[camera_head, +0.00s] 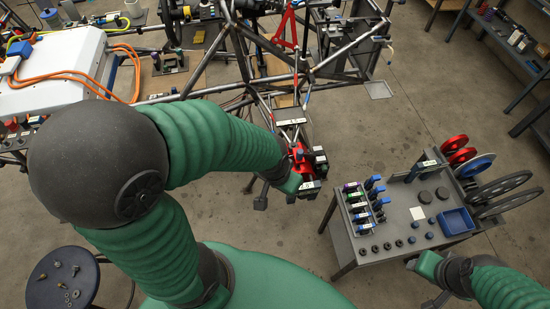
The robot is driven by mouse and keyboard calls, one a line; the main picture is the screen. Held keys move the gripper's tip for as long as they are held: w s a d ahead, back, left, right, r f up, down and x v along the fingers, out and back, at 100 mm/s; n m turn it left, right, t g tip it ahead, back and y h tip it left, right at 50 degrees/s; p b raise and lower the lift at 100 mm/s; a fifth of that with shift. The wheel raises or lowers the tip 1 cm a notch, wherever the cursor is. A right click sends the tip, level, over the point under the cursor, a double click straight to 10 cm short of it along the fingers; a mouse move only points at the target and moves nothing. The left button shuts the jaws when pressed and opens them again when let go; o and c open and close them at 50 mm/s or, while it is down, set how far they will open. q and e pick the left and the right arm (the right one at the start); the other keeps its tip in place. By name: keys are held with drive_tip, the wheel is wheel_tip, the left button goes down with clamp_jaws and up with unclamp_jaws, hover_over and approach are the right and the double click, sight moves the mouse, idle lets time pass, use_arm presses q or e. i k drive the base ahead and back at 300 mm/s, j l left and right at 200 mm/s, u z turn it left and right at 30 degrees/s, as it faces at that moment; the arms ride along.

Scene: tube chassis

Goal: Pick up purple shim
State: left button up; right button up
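Several small shims or blocks with coloured labels stand in a row at the left of the grey cart top; a purple-marked one (350,187) is at the far end of the row. It is too small to make out its exact shape. My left gripper (309,178) is at the tube chassis (345,52), beside a red and black part; its fingers are too small and partly hidden to read. My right gripper (410,263) is just off the cart's front edge, apart from the purple-marked piece; its fingers are unclear.
The grey cart (400,205) also carries blue-handled tools (376,193), a blue bin (456,221), black knobs and upright wheels (500,186) on its right. A round stool (62,278) with small hardware is at lower left. Floor between chassis and cart is clear.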

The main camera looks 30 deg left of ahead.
sight(354, 186)
drive_tip(key=i+z, duration=0.25)
drive_tip(key=z, duration=0.15)
drive_tip(key=i+z, duration=0.35)
drive_tip(key=k, duration=0.05)
